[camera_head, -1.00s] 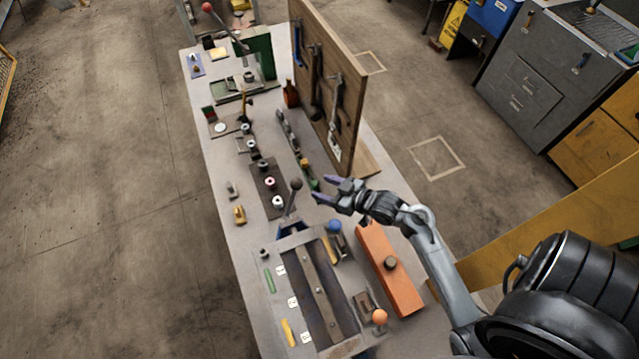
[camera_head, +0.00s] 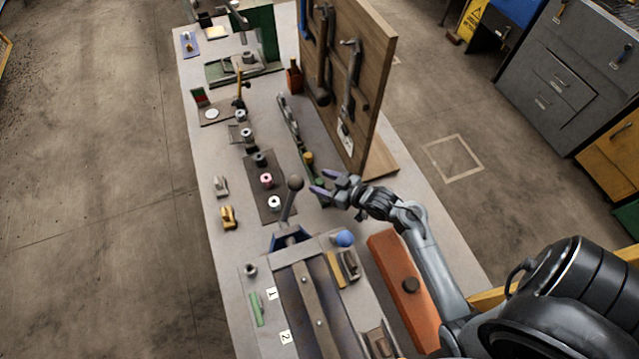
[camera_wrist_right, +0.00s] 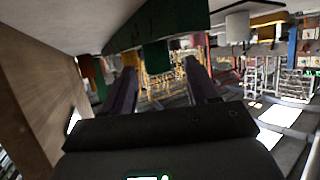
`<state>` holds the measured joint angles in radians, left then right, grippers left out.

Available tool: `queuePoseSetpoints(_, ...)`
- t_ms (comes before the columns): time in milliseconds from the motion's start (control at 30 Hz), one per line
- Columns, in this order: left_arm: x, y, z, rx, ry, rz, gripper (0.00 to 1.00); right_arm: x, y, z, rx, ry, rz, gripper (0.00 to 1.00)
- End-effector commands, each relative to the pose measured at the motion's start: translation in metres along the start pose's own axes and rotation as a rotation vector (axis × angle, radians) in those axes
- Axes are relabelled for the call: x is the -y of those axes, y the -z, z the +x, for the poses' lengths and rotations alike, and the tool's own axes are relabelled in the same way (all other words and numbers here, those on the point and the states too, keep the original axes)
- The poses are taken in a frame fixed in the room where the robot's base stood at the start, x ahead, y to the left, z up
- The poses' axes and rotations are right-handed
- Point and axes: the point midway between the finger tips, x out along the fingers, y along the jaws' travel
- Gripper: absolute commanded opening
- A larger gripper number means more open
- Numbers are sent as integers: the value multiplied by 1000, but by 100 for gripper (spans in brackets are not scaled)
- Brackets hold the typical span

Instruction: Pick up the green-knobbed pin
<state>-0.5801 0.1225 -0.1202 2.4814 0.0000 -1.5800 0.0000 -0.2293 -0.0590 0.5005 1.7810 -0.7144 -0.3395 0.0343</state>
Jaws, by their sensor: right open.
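A narrow rack (camera_head: 290,122) runs along the bench in front of the wooden tool board. A yellow-knobbed piece (camera_head: 308,158) stands at its near end. My right gripper (camera_head: 322,182) is open and empty beside that end, its fingers pointing left. In the right wrist view, a green cylinder (camera_wrist_right: 156,56), probably the green knob, shows under a dark green block (camera_wrist_right: 160,22). It appears between the two open fingers (camera_wrist_right: 160,72), not gripped. In the head view the green-knobbed pin is not clearly distinguishable near the fingertips. My left gripper is not in view.
The upright wooden board (camera_head: 375,60) with hanging tools stands close behind my right gripper. A ball-topped lever (camera_head: 295,183) rises just left of it. A blue ball (camera_head: 344,238) and an orange-red block (camera_head: 400,290) lie nearer.

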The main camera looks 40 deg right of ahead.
Motion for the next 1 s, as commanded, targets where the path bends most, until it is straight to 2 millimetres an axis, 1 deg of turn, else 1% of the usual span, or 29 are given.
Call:
queuePoseSetpoints(33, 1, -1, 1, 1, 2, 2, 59, 0, 0, 6, -1, -1, 1, 59)
queuePoseSetpoints(200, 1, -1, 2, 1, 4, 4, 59, 0, 0, 18, 1, 0, 1, 59)
queuePoseSetpoints(500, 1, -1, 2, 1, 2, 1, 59, 0, 0, 20, 1, 0, -1, 59)
queuePoseSetpoints(567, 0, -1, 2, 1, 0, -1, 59, 0, 0, 20, 1, 0, -1, 51)
queuePoseSetpoints(600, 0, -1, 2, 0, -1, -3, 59, 0, 0, 20, 1, 0, -1, 45)
queuePoseSetpoints(867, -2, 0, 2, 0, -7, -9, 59, 0, 0, 20, 1, 0, -1, 5)
queuePoseSetpoints(900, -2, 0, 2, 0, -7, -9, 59, 0, 0, 20, 1, 0, -1, 3)
queuePoseSetpoints(1000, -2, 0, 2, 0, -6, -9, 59, 0, 0, 20, 1, 0, -1, 3)
